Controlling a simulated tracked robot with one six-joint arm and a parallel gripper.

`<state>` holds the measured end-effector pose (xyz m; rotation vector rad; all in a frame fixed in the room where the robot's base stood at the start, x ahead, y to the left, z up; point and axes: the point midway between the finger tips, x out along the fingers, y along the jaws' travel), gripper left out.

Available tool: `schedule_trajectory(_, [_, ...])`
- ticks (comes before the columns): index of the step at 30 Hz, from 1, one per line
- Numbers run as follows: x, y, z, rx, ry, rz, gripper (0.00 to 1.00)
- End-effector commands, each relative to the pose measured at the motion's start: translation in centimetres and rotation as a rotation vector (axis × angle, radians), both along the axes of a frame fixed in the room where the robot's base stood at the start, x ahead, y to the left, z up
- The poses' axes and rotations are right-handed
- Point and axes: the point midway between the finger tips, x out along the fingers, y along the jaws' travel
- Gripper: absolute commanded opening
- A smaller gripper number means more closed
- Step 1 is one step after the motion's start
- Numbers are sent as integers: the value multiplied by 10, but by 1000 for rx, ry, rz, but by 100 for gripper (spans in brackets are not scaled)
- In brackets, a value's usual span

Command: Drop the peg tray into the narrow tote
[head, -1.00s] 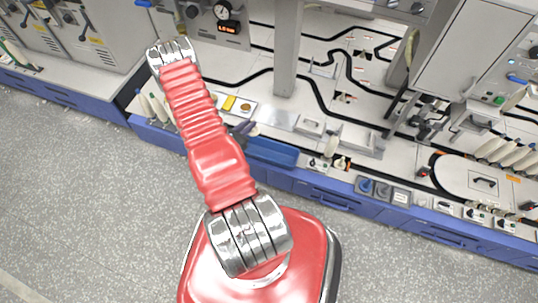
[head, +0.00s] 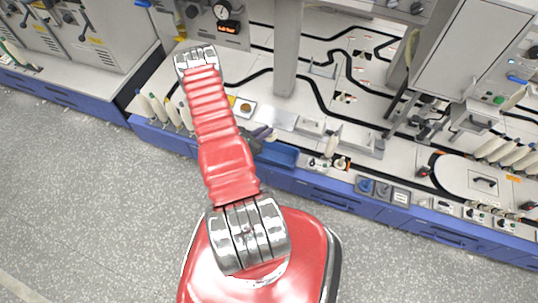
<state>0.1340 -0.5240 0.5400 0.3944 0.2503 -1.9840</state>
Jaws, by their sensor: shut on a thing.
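The narrow tote (head: 284,158) is a blue open box on the front edge of the workbench, right of my arm. My gripper (head: 262,134) shows only partly, small and dark, past the right side of my red arm. It is just behind and above the tote's left end. It is shut on the peg tray, of which at most a small purplish and pale part shows beside the jaws. The rest of the tray is hidden, and its tilt cannot be told.
Several cream bobbins (head: 160,108) stand left of my arm. A pale plate with a round brown item (head: 246,107) lies behind the gripper. A single bobbin (head: 331,143) stands right of the tote. A grey post (head: 287,50) rises behind. The floor in front is clear.

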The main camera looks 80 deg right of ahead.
Motion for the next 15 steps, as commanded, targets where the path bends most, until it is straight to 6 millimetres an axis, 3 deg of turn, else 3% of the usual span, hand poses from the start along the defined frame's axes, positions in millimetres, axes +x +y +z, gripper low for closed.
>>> schedule_trajectory(9, [0, 0, -32, 0, 0, 1, 0])
schedule_trajectory(15, [1, 0, -43, -1, 0, 1, 0])
